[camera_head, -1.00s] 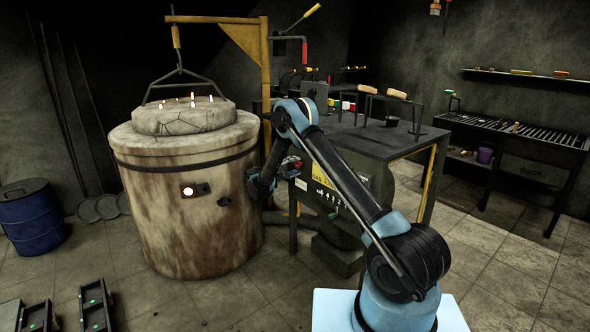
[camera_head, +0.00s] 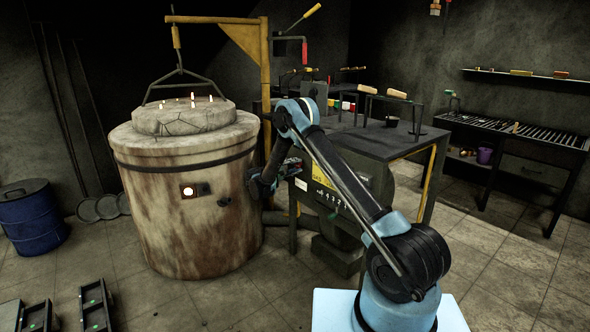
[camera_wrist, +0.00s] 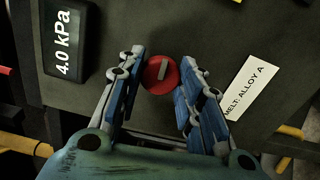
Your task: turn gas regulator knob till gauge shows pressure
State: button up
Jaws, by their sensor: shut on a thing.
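The bar stands nearly upright in that picture. My gripper (camera_wrist: 164,64) is shut on the knob, with one blue finger on each side. The gauge display (camera_wrist: 66,45), at the upper left of the wrist view, is lit and reads "4.0 kPa". In the head view my gripper's fingers are at the front of the dark workbench (camera_head: 385,143); the knob cannot be made out there.
A white label (camera_wrist: 247,88) reading "MELT: ALLOY A" is right of the knob. A large round furnace (camera_head: 175,230) stands left of my arm. A blue drum (camera_head: 35,220) and dark trays (camera_head: 95,308) are at the far left. Open floor lies at the right.

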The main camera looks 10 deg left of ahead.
jog(key=shift+f, duration=0.1)
jog(key=o, duration=1.1)
jog(key=shift+v, duration=6)
jog(key=shift+a, duration=0.1)
